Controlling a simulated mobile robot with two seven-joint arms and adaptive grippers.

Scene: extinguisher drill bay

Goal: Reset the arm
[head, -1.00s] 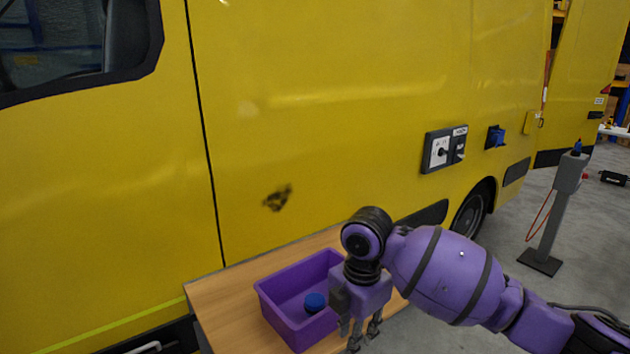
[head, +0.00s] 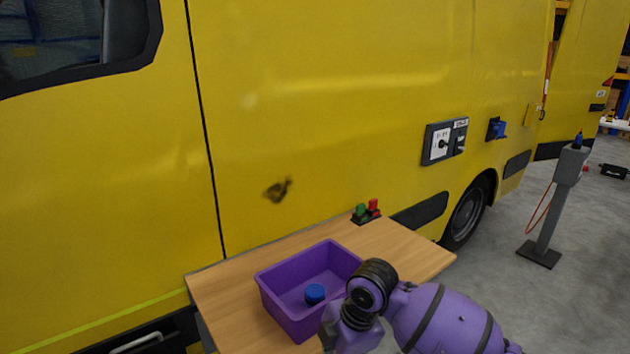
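My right arm, purple with black joint bands, reaches in from the lower right of the head view. Its wrist is at the front right of a purple bin (head: 278,302), and the bottom edge of the picture cuts off the gripper's fingers. A round blue thing (head: 315,293) lies inside the bin, apart from the arm. The bin stands on a wooden table (head: 235,276). My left gripper does not show.
A small block with green and red buttons (head: 367,213) sits at the table's back edge. A yellow van (head: 330,100) with a switch panel (head: 445,142) stands close behind. A grey post (head: 553,208) stands on the open floor at right.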

